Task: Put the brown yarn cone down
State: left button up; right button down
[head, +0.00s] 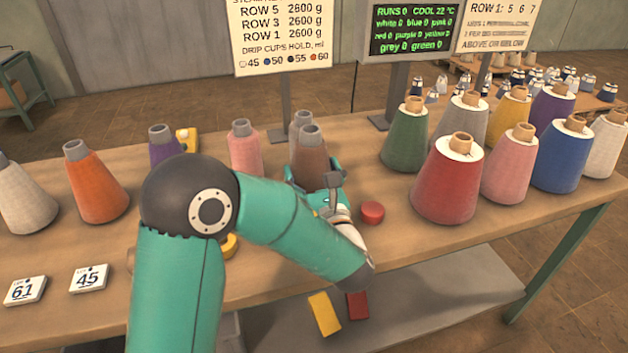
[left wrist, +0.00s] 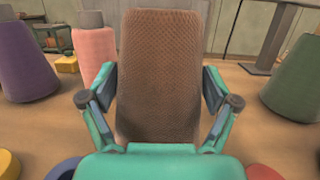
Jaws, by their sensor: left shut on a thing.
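The brown yarn cone (head: 311,158) has a grey tip and stands upright at the middle of the table (head: 400,240). My left gripper (head: 318,184) is shut on it, low on its near side. In the left wrist view the brown cone (left wrist: 160,75) fills the middle, with the gripper's two fingers (left wrist: 158,100) on either side of it. The cone's base is hidden behind the gripper, so I cannot tell whether it touches the table. My right gripper is not in view.
A pink cone (head: 244,148) stands just left of the brown one and a grey cone (head: 300,122) close behind it. A red puck (head: 372,212) lies to the right. A green cone (head: 405,138) and a red cone (head: 449,182) stand further right. Bare tabletop lies between.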

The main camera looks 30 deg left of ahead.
pick_arm(q)
jog(key=shift+f, duration=1.05)
jog(key=o, duration=1.4)
jog(key=shift+s+d, duration=0.1)
jog(key=b+v, duration=0.1)
jog(key=v, duration=0.9)
jog(key=shift+s+d+f, duration=0.1)
jog(key=shift+s+d, duration=0.05)
jog(key=shift+d, duration=0.15)
jog(key=shift+s+d, duration=0.35)
jog(key=shift+s, duration=0.05)
